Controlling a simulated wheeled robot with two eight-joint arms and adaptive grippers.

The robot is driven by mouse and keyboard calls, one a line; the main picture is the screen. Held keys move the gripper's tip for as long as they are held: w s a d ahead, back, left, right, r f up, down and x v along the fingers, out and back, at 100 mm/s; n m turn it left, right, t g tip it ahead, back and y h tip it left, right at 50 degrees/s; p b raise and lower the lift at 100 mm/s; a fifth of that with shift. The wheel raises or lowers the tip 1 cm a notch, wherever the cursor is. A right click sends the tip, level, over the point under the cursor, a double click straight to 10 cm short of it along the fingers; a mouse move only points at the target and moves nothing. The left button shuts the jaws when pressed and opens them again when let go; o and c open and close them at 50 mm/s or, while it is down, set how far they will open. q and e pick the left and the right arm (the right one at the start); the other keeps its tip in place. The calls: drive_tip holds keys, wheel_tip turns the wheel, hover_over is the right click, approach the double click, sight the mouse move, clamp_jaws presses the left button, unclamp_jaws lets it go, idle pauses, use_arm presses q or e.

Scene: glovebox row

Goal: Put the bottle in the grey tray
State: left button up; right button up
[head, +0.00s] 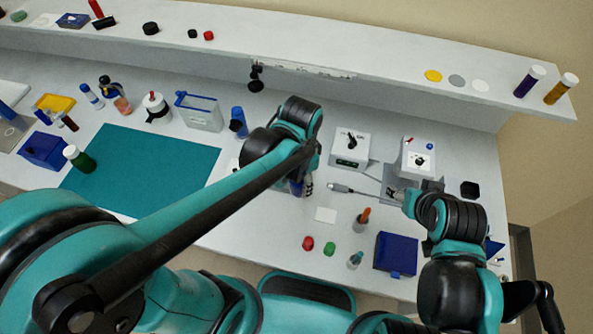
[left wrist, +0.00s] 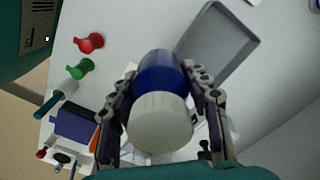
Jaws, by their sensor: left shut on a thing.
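A blue bottle with a white cap (left wrist: 162,115) is between the fingers of my left gripper (left wrist: 165,110) in the left wrist view, and the fingers press on its sides. In the head view my left gripper (head: 303,185) is over the middle of the bench, with a bit of the blue bottle (head: 296,188) showing. The grey tray (left wrist: 213,48) lies on the bench, beyond the bottle and apart from it, in the left wrist view; it looks empty. My left arm seems to hide it in the head view. My right gripper (head: 397,193) is farther right, its fingers unclear.
A teal mat (head: 150,165) lies at left, with a green bottle (head: 80,159) by its edge. White boxes (head: 350,147) stand behind my right gripper. Red (head: 308,243) and green (head: 329,248) pieces and a blue box (head: 396,252) are near the front.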

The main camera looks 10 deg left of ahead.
use_arm(q)
drive_tip(key=w+a+f+b, duration=0.1)
drive_tip(key=w+f, duration=0.1)
drive_tip(key=w, duration=0.1)
drive_tip(key=w+a+f+b, duration=0.1)
drive_tip(key=w+a+f, duration=0.1)
drive_tip(key=w+a+f+b, duration=0.1)
drive_tip(key=w+a+f, duration=0.1)
drive_tip(key=w, duration=0.1)
drive_tip(key=shift+w+a+f, duration=0.1)
drive_tip(key=shift+w+f, duration=0.05)
drive_tip(key=shift+w, duration=0.15)
wheel_tip(320, 180, down, 3)
drive_tip(key=shift+f+b, duration=0.2)
drive_tip(key=shift+b, duration=0.75)
drive_tip(key=shift+f, duration=0.25)
drive_tip(key=shift+f, duration=0.15)
drive_tip(key=o, duration=1.3)
drive_tip(key=shift+c, duration=0.2)
